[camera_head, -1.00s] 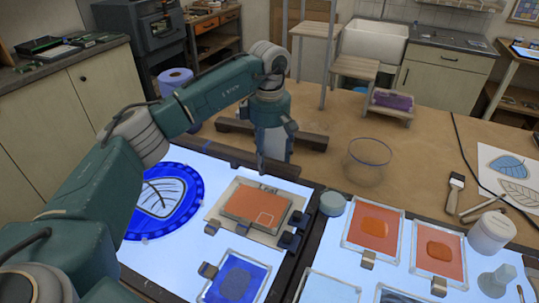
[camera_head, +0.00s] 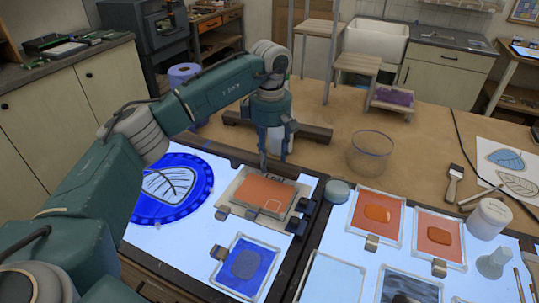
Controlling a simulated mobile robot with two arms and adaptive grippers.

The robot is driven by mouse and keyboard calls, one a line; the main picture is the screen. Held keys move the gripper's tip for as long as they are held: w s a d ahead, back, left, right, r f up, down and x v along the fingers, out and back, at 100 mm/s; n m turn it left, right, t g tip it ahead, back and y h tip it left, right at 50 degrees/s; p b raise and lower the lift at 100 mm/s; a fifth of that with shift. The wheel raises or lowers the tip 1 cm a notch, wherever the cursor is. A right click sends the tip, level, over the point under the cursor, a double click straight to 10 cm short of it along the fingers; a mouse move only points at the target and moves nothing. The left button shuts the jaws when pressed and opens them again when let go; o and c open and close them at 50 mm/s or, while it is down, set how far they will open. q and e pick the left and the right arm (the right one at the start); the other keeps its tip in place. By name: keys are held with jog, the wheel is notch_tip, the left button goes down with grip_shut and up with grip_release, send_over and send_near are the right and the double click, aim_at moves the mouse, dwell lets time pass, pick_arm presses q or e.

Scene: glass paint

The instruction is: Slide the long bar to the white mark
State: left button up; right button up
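A long dark bar (camera_head: 315,132) lies on the brown bench just behind the light table, partly hidden by my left gripper. My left gripper (camera_head: 264,168) points down in front of the bar, with its fingertips near the back edge of an orange plate (camera_head: 262,189). The fingers overlap in this view, so their opening and any contact are unclear. My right gripper is out of view.
A blue ring with a leaf drawing (camera_head: 170,190) is left of the plate. Dark clamps (camera_head: 298,222) sit at its right, a blue glass pane (camera_head: 245,266) in front. A clear jar (camera_head: 370,155) stands behind orange panes (camera_head: 376,212). Bare bench lies around the jar.

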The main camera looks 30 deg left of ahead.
pick_arm(q)
jog(key=o, duration=0.5)
jog(key=shift+w+f, duration=0.1)
jog(key=shift+w, duration=0.7)
jog(key=shift+c, duration=0.2)
jog(key=shift+s, duration=0.2)
jog(key=shift+s+r, duration=0.2)
jog(key=shift+r, duration=0.1)
notch_tip(320, 180, up, 12)
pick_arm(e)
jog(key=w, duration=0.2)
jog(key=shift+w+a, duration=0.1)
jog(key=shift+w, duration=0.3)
pick_arm(q)
jog(key=shift+f, duration=0.2)
